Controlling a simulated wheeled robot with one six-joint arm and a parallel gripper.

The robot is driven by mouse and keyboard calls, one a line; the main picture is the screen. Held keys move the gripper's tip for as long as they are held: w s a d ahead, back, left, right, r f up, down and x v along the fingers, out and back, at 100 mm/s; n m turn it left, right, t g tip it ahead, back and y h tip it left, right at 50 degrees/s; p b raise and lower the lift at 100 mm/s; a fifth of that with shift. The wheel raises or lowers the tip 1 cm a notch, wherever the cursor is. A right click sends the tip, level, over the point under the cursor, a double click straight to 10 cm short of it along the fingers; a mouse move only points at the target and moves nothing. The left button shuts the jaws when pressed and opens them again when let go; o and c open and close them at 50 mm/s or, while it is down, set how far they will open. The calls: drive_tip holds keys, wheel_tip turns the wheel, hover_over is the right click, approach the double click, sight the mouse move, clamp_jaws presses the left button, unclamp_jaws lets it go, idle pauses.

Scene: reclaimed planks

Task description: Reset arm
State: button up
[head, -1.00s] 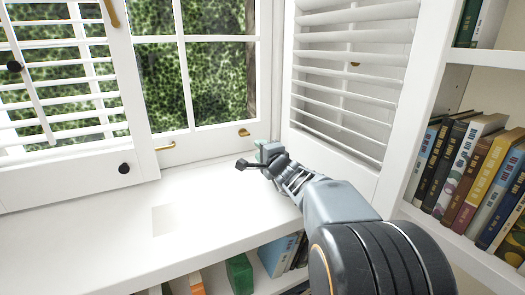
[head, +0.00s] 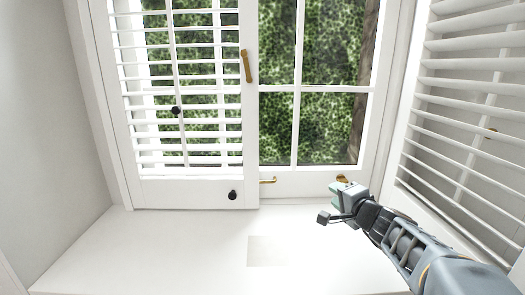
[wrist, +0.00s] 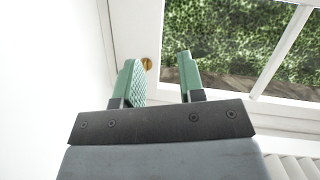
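My gripper (head: 332,203) is above the white window sill, at the lower right of the window in the head view. In the wrist view its two green-padded fingers (wrist: 160,75) stand apart with nothing between them, so it is open and empty. My grey arm reaches in from the lower right corner. The gripper is in front of the window frame, near a small brass fitting (head: 342,180). That brass fitting seems to show past the left finger in the wrist view (wrist: 147,63). I cannot tell whether the gripper touches the frame.
A louvred shutter (head: 185,90) with black knobs covers the left window half. Another open shutter (head: 470,120) stands close to my arm on the right. The sill (head: 150,250) is clear apart from a pale square patch.

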drive_tip(key=s+a+r+n+g+y+p, duration=0.2)
drive_tip(key=s+a+r+n+g+p, duration=0.75)
drive_tip(key=p, duration=0.65)
drive_tip(key=s+d+r+n+g+h+p, duration=0.2)
drive_tip(key=s+r+h+p, duration=0.4)
drive_tip(key=s+r+p, duration=0.3)
drive_tip(key=s+d+n+p, duration=0.1)
drive_tip(key=s+d+p, duration=0.1)
drive_tip(key=p, duration=0.3)
drive_tip(key=shift+s+g, duration=0.35)
drive_tip(key=shift+s, duration=0.35)
